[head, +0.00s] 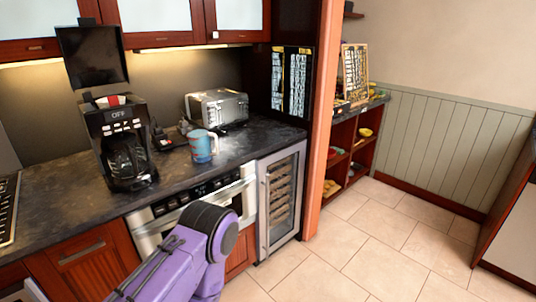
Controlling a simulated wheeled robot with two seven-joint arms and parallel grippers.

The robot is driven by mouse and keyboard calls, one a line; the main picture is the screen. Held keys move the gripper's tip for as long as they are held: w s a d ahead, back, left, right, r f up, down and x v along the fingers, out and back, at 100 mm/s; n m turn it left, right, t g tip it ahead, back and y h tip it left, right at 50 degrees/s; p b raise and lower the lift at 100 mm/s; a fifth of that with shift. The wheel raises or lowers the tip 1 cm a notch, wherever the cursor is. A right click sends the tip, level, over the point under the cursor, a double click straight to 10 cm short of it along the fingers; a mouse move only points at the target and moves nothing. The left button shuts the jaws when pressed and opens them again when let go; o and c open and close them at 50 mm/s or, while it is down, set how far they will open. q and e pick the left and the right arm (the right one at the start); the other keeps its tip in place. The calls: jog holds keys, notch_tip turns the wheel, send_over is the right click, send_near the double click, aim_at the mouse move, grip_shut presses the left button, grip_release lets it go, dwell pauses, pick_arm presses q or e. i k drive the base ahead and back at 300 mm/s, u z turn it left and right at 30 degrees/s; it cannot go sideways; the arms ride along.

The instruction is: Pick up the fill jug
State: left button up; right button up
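A blue jug with a pale rim and a handle (202,147) stands upright on the dark countertop (70,210), right of the coffee maker and in front of the toaster. It is the only jug-like thing standing free on the counter, and nothing touches it that I can see. A purple arm link of mine rises from the bottom of the head view, in front of the counter and below the jug. No gripper fingers show in the view, so neither gripper's opening can be seen.
A black coffee maker (123,145) with its lid raised stands left of the jug. A silver toaster (218,107) sits behind it. A microwave drawer (190,210) and a glass-fronted cooler (281,200) are below the counter. The tiled floor (370,245) at right is clear.

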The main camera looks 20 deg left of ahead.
aim_at(199, 135)
jog(key=z, duration=0.2)
jog(key=i, duration=0.4)
jog(key=u, duration=0.55)
jog(key=i, duration=1)
jog(key=u, duration=1.5)
jog(key=i, duration=0.7)
jog(key=u, duration=0.85)
